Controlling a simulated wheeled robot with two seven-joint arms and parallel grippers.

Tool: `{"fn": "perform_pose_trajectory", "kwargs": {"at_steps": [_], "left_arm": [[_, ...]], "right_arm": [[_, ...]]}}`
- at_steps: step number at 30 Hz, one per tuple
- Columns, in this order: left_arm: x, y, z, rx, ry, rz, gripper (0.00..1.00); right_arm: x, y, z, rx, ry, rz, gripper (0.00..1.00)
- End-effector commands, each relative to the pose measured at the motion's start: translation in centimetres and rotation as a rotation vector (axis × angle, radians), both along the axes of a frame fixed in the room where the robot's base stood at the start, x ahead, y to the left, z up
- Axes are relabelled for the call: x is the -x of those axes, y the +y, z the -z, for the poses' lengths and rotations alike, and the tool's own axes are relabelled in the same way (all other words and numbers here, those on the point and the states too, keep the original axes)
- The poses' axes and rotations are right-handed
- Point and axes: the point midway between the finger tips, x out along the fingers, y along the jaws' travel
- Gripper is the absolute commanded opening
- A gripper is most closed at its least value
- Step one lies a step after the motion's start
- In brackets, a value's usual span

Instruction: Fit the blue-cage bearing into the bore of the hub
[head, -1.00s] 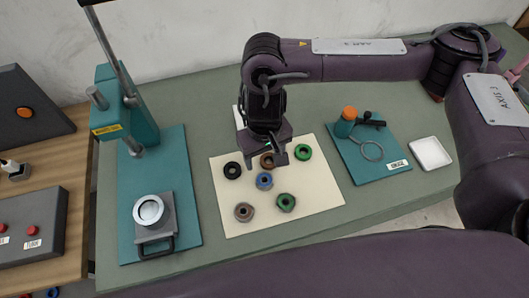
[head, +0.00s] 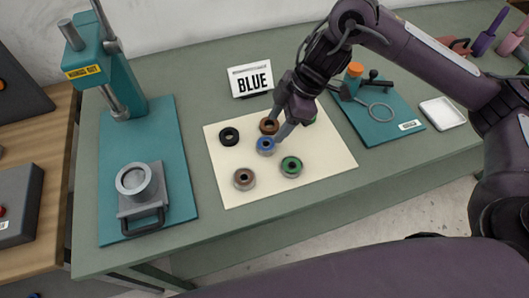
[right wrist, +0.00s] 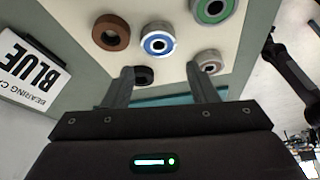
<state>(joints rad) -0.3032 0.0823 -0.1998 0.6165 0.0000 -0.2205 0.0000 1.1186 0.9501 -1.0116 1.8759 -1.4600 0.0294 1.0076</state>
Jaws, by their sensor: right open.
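The blue-cage bearing (head: 265,152) lies flat on the cream mat (head: 225,188), amid other bearings. It also shows in the right wrist view (right wrist: 158,32), ahead of the fingertips. My right gripper (head: 279,124) is open and empty, tilted close above and beside the blue-cage bearing; I cannot tell whether a finger touches it. Its two fingers also show in the right wrist view (right wrist: 160,76), spread apart. The grey hub (head: 134,181), with a round open bore, sits on the block on the teal press base at the left. My left gripper is not in view.
Near the blue one lie brown (head: 269,125), black (head: 229,136), green (head: 291,166) and brown-grey (head: 244,179) bearings. A sign reading BLUE (head: 251,79) stands behind. The teal press (head: 122,85) rises at the left. A teal board (head: 385,125) and white tray (head: 442,113) lie right.

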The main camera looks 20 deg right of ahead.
Motion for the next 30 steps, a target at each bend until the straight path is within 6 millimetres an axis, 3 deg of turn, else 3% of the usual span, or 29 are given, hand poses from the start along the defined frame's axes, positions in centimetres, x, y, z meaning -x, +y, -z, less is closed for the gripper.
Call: {"fn": "perform_pose_trajectory", "kwargs": {"at_steps": [9, 15, 24, 30], "left_arm": [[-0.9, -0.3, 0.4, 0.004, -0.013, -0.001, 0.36], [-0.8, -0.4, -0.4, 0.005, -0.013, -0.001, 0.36], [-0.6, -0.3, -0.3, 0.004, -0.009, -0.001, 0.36], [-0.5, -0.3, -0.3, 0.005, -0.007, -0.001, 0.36]], "right_arm": [[-0.1, 1.2, 3.7, -0.002, 0.007, 0.0, 0.52], [-0.3, 2.0, 6.2, 0.001, 0.006, 0.0, 0.52], [-0.4, 2.3, 6.8, 0.001, 0.002, 0.001, 0.52], [-0.4, 2.3, 6.8, 0.001, 0.002, 0.002, 0.27]]}}
